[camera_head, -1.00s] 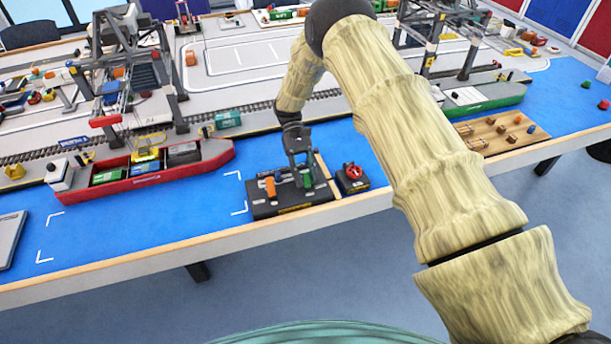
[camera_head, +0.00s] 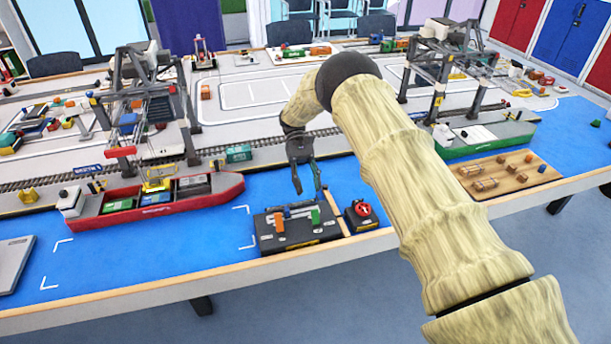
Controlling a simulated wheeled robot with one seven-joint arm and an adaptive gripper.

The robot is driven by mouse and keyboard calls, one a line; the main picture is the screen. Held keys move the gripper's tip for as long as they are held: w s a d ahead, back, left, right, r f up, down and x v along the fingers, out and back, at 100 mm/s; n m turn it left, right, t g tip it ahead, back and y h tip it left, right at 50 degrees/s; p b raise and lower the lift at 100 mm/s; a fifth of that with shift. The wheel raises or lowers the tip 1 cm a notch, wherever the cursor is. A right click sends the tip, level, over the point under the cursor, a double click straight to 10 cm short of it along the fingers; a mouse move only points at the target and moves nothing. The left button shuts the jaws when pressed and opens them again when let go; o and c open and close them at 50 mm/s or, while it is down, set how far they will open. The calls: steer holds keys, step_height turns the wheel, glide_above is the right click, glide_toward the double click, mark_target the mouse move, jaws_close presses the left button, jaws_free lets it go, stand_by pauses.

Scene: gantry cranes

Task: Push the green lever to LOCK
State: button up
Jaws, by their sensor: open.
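The green lever (camera_head: 315,216) stands on the right part of a dark control box (camera_head: 296,238) at the table's front edge. An orange lever (camera_head: 279,222) stands to its left on the same box. My gripper (camera_head: 309,190) is open and empty, above and behind the box, with its fingers pointing down and apart from the green lever. The LOCK marking is too small to read, so I cannot tell which position the lever is in.
A box with a red knob (camera_head: 363,210) stands just right of the control box. A red ship (camera_head: 150,205) lies to the left, a green ship (camera_head: 485,138) at the right. A wooden board (camera_head: 530,178) with small blocks lies front right. Blue surface between ship and control box is clear.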

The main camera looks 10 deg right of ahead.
steer(key=shift+v, duration=1.45)
stand_by(1.6)
